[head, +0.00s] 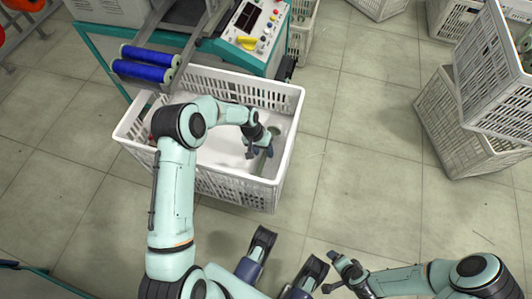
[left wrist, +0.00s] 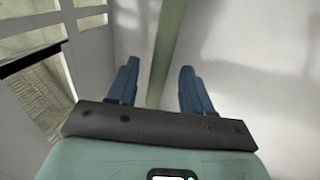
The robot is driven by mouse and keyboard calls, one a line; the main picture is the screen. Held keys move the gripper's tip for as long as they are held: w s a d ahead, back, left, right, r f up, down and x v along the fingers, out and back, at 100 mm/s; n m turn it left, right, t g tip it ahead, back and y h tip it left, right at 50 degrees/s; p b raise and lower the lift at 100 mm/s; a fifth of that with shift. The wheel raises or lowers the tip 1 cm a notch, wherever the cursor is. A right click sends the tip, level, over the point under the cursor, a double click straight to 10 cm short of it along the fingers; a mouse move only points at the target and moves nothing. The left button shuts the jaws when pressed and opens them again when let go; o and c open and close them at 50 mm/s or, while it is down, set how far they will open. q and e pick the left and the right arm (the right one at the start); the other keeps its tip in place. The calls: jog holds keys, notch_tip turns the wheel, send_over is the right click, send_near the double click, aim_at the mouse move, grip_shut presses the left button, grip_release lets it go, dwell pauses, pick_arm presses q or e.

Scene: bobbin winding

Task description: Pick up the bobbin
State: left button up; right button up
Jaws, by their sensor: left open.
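My left gripper (head: 260,152) is open and reaches down into the right end of the white crate (head: 240,190). In the left wrist view its two blue fingers (left wrist: 159,66) stand apart, one on each side of a long pale green bar-like thing (left wrist: 167,40). I cannot tell whether this is a bobbin or whether the fingers touch it. Two blue-wound bobbins (head: 142,71) lie side by side on the machine, behind the crate and away from the gripper. My right gripper (head: 333,272) is at the bottom of the head view with its fingers apart and empty.
The crate's slotted walls (left wrist: 90,15) stand close to the left gripper. The machine's control panel (head: 255,25) rises behind the crate. More crates (head: 470,130) are stacked at the right. The tiled floor (head: 360,150) between is clear.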

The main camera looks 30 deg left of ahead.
pick_arm(q)
jog(key=shift+x, duration=0.95)
grip_shut()
jog(key=shift+r, duration=0.1)
